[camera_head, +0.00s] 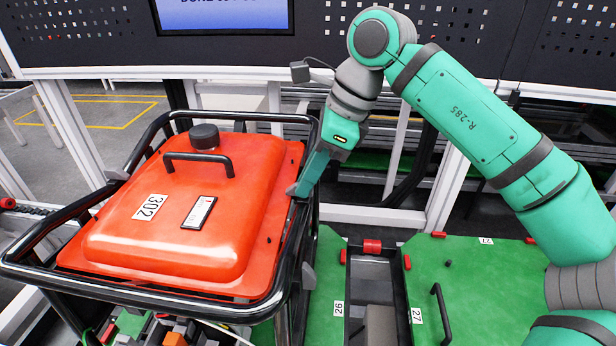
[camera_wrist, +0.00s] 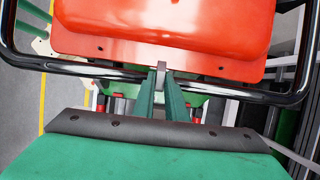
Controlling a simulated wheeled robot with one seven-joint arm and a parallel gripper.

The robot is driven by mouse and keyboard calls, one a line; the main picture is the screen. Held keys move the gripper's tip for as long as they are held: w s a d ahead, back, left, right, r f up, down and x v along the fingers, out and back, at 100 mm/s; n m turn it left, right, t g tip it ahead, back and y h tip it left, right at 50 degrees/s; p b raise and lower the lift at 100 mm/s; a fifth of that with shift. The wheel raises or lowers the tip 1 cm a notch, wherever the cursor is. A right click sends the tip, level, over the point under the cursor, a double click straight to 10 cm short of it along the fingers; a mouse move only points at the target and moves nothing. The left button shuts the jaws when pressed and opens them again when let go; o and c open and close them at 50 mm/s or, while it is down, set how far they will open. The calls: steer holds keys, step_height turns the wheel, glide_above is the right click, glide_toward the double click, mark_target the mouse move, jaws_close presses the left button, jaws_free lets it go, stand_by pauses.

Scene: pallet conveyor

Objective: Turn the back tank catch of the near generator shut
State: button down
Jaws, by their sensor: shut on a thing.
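The near generator's red tank (camera_head: 180,220), marked 302, sits inside a black tube frame (camera_head: 215,118). My gripper (camera_head: 301,186) reaches down at the tank's right edge, towards the back. In the wrist view, my gripper (camera_wrist: 161,82) has its two fingers closed together on a small grey catch (camera_wrist: 161,66) at the tank flange, beside the black frame tube. The fingers hide most of the catch, so its exact turn is hard to tell. A second grey catch (camera_head: 308,276) shows at the tank's right edge, nearer the front.
The black frame tube runs close to my fingers. To the right are green pallet plates (camera_head: 470,270) with red clips, a black handle (camera_head: 440,310) and a dark recess. A dark perforated panel with a screen (camera_head: 222,14) stands behind.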

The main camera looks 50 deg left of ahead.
steer(key=c, duration=1.8)
jaws_free()
steer(key=v, duration=1)
steer(key=shift+d+r, duration=0.15)
steer(key=shift+r, duration=0.25)
